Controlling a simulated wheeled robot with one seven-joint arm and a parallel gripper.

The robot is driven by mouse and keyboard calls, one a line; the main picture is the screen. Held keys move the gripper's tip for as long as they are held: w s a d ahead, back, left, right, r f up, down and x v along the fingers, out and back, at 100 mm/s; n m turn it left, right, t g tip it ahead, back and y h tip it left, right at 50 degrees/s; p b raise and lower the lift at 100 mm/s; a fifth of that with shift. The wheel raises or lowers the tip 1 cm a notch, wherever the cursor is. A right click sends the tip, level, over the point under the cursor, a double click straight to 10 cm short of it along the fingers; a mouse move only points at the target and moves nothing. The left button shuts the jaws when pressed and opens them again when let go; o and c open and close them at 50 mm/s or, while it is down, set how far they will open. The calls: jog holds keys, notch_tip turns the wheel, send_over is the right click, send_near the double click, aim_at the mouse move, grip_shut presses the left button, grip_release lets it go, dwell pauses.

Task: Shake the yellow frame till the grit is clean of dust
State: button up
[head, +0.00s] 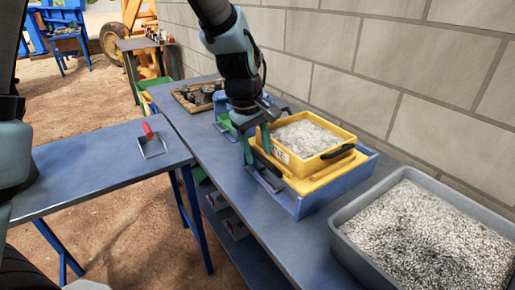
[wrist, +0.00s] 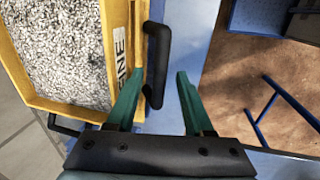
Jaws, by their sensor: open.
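The yellow frame (head: 302,166) holds pale grey grit (head: 305,136) and sits on a blue base (head: 318,201) on the bench. Dark and light specks show in the grit in the wrist view (wrist: 60,45). A black handle (wrist: 157,55) stands out from the yellow frame's lettered wall (wrist: 117,25); another black handle (head: 338,155) is on its right side. My gripper (wrist: 160,72) is open, with one green finger on each side of the near handle. Whether the fingers touch it I cannot tell. In the head view my gripper (head: 257,148) is at the frame's left side.
A grey bin (head: 352,244) full of grit stands at the right front of the bench (head: 262,228). A red-handled tool (head: 151,143) lies on the blue side table (head: 95,175). A wooden tray (head: 184,101) with dark items lies farther back. A block wall (head: 335,50) runs behind the bench.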

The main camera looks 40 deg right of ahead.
grip_shut()
dwell(0.3)
dwell(1.1)
